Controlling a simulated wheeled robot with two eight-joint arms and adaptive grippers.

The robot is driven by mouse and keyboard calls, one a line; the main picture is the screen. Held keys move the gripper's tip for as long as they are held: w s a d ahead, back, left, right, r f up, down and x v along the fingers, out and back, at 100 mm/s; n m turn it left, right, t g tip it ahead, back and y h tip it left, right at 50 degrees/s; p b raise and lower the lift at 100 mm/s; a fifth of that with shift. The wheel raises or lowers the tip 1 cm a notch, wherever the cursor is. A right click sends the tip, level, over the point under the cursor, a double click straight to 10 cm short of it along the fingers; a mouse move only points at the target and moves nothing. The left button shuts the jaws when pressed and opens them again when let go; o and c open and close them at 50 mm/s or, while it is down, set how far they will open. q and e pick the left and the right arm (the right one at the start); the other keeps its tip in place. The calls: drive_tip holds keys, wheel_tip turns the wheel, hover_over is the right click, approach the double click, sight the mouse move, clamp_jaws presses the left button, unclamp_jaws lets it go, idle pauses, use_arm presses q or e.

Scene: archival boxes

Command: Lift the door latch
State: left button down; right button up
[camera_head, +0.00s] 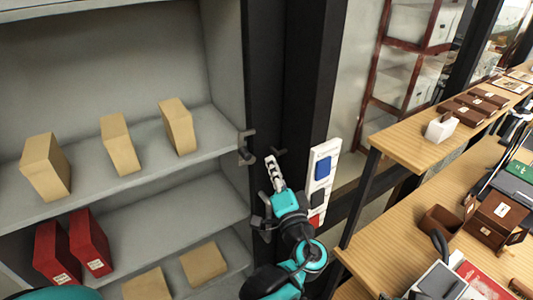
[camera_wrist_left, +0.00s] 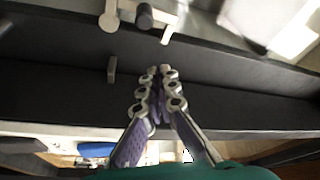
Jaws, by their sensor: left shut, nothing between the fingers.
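A grey metal latch piece (camera_head: 246,147) sits on the front edge of the cabinet, beside a dark upright. It also shows at the top of the left wrist view, as pale fittings with a dark knob (camera_wrist_left: 145,15). A small grey peg (camera_wrist_left: 112,68) sticks out of the dark upright; it shows in the head view too (camera_head: 279,152). My left gripper (camera_head: 270,160) is shut and empty, its fingertips just right of and slightly below the latch piece. In the left wrist view its fingertips (camera_wrist_left: 158,72) are together, apart from the peg and fittings. My right gripper is not in view.
The open grey cabinet (camera_head: 225,130) holds tan boxes (camera_head: 115,140) and red boxes (camera_head: 90,240). A white switch panel (camera_head: 320,175) with a blue part is close right of my left gripper. Wooden tables (camera_head: 400,145) with boxes stand farther right.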

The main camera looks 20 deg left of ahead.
use_arm(q)
drive_tip(key=v, duration=0.2)
drive_tip(key=shift+s+d+f, duration=0.15)
drive_tip(key=shift+s+d, duration=0.05)
drive_tip(key=shift+d, duration=0.25)
